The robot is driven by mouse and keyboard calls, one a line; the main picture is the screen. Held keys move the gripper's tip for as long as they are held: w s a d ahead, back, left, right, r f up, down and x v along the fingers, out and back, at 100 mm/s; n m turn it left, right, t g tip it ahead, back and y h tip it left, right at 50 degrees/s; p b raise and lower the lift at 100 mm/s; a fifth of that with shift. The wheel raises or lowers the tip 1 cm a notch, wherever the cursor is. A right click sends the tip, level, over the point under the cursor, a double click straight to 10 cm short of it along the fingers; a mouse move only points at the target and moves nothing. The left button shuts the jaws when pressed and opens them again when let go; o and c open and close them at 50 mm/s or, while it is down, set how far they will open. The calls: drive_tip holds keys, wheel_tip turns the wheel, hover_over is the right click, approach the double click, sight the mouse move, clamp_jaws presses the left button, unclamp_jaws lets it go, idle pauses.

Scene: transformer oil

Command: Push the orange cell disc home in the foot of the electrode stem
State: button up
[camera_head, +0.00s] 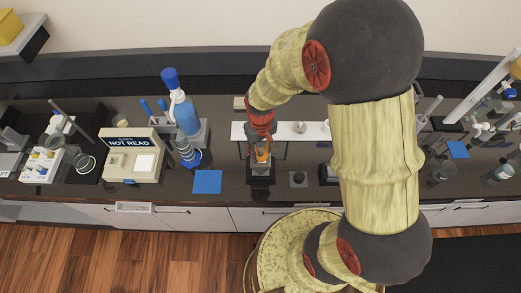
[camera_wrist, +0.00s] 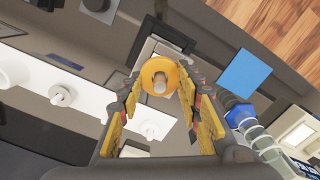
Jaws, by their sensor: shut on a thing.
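The orange cell disc (camera_wrist: 152,68) is a ring between the tips of my gripper (camera_wrist: 160,88) in the wrist view. The two yellow-padded fingers are shut on its sides. A pale, rounded end shows in the disc's middle; I cannot tell whether it is the electrode stem's foot or how deep it sits. In the head view the orange disc (camera_head: 262,155) shows small at my gripper (camera_head: 261,146), above a dark block stand (camera_head: 261,180). The block also shows behind the disc in the wrist view (camera_wrist: 152,48). The electrode stem is not clearly identifiable.
A white shelf (camera_head: 310,131) with a small round knob stands behind my gripper. A blue mat (camera_head: 207,181) lies left of the block. Further left are a beige meter (camera_head: 132,155) reading "NOT READ" and a blue-capped bottle (camera_head: 185,112). A small dark plate (camera_head: 298,179) lies right.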

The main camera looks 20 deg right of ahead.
sight(261, 150)
drive_tip(key=shift+f+b, duration=0.4)
drive_tip(key=shift+f, duration=0.25)
drive_tip(key=o, duration=1.2)
drive_tip(key=shift+c, duration=0.2)
drive_tip(key=shift+r, duration=0.1)
wheel_tip(261, 150, up, 12)
drive_tip(key=shift+f, duration=0.1)
drive_tip(key=s+r+t+b, duration=0.1)
drive_tip(key=s+t+b, duration=0.1)
drive_tip(key=s+b, duration=0.2)
drive_tip(key=s+r+m+t+b, duration=0.1)
drive_tip(key=s+r+b, duration=0.1)
drive_tip(key=s+b, duration=0.2)
drive_tip(key=s+r+t+b, duration=0.1)
drive_tip(key=s+t+b, duration=0.1)
drive_tip(key=s+b, duration=0.2)
drive_tip(key=shift+s+d+r+t+b, duration=0.1)
drive_tip(key=shift+s+r+t+b, duration=0.25)
drive_tip(key=shift+b, duration=0.4)
